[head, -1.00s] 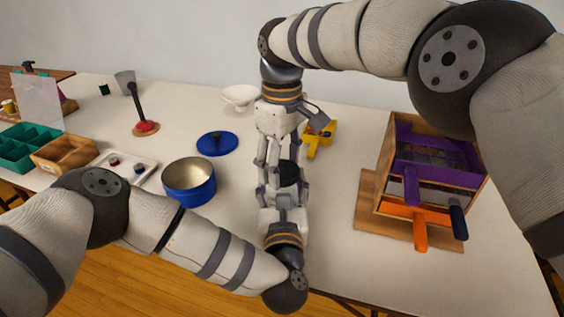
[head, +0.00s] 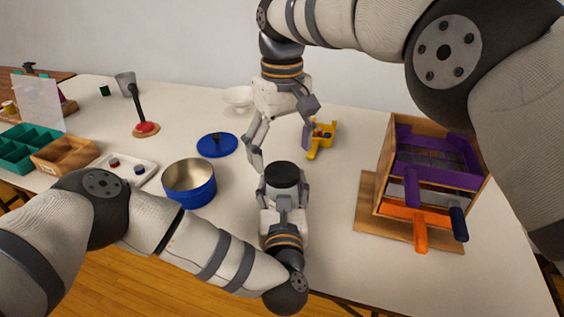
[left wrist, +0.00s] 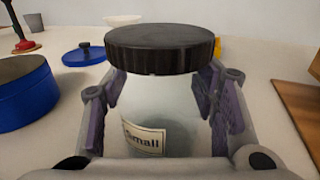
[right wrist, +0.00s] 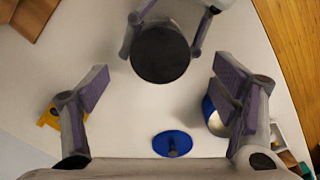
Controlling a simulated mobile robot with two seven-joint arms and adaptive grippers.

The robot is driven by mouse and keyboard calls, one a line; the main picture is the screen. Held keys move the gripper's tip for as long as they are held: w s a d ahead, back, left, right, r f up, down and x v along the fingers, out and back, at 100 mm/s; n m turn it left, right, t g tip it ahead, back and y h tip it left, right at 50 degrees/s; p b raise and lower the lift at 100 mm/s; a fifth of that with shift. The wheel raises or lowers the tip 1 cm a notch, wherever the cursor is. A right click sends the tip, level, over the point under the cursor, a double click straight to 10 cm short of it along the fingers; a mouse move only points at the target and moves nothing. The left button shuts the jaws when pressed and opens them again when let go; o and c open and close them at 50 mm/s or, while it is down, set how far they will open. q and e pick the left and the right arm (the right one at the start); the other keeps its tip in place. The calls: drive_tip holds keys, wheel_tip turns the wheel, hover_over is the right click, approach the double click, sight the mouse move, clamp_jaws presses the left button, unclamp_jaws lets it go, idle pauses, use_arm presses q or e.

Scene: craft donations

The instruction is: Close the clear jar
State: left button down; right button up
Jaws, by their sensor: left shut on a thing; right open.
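The clear jar (left wrist: 150,105) stands upright with a label reading "Small" in the left wrist view. A black ribbed lid (left wrist: 160,48) sits level on its mouth; I cannot tell how tight it is. From above, the lid (right wrist: 160,52) hides the jar in the right wrist view. My left gripper (left wrist: 165,95) is shut on the jar's body, a finger on each side below the lid. In the head view the lid (head: 283,175) shows above that gripper. My right gripper (right wrist: 160,85) is open and empty, above and apart from the lid.
A blue pot (head: 190,185) and a blue lid (head: 217,145) lie left of the jar. A yellow object (head: 320,138) stands behind right. A wooden box with purple and orange parts (head: 425,185) is at the right. A white bowl (head: 238,98) is at the back.

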drive_tip(key=shift+r, duration=1.85)
use_arm(q)
drive_tip(key=c, duration=0.6)
unclamp_jaws()
drive_tip(key=shift+o, duration=0.2)
drive_tip(key=s, duration=1)
drive_tip(key=shift+s+d+f, duration=0.1)
drive_tip(key=shift+s+f, duration=0.1)
drive_tip(key=shift+s, duration=0.1)
drive_tip(key=shift+s+r, duration=0.25)
drive_tip(key=shift+s, duration=0.45)
